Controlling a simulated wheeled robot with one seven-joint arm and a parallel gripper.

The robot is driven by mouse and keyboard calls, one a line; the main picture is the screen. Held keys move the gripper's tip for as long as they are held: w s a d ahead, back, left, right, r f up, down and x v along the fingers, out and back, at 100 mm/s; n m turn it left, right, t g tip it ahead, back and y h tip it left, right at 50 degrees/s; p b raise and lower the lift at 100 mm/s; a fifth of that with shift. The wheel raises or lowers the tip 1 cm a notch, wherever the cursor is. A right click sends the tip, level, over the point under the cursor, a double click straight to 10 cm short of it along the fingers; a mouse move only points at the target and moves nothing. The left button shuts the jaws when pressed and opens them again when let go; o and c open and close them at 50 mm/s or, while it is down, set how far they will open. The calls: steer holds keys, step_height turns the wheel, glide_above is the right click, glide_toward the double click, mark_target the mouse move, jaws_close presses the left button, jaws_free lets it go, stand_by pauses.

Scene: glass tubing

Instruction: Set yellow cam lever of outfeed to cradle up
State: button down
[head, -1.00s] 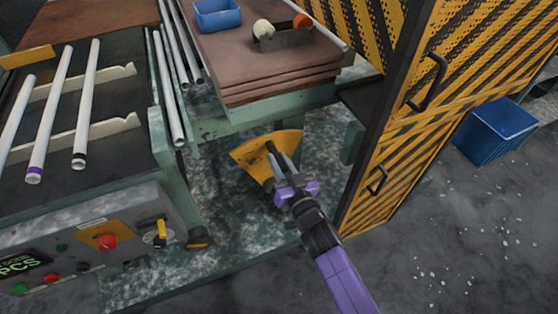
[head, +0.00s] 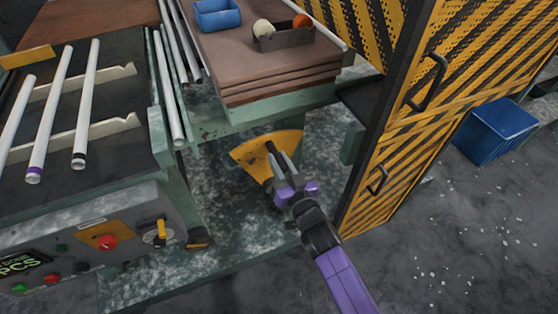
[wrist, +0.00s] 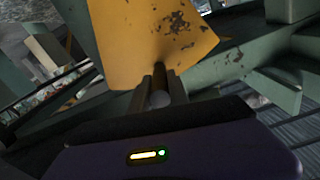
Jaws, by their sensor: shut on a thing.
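A worn yellow fan-shaped plate (head: 252,158) stands at the outfeed under the brown stack of boards, and it fills the top middle of the wrist view (wrist: 135,40). A dark lever rod (head: 271,147) lies in front of the plate, slanting up and left in the head view. My gripper (head: 284,172) is at this rod, with its fingers on both sides of it. In the wrist view the rod's round grey end (wrist: 160,99) sits between the closed fingers. The fingers hide most of the rod, and its pivot cannot be made out.
A yellow-and-black striped cabinet (head: 395,150) with dark handles stands close on the right of my arm. A control panel (head: 85,245) with buttons and a small yellow switch (head: 161,230) is at left. Glass tubes (head: 52,115) lie on the rack. A blue bin (head: 490,132) stands at far right.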

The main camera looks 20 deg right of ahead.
steer(key=shift+a+f, duration=0.1)
steer(key=a+f+n+b, duration=0.2)
steer(key=a+n+b, duration=0.2)
steer(key=b, duration=0.5)
steer(key=a+f+n+b, duration=0.2)
steer(key=a+n+b, duration=0.1)
steer(key=a+b, duration=0.6)
steer(key=shift+f+n, duration=0.25)
steer(key=shift+n, duration=0.15)
steer(key=c, duration=1.3)
jaws_free()
steer(key=shift+d, duration=0.1)
steer(key=shift+o, duration=0.2)
steer(key=shift+s, duration=0.1)
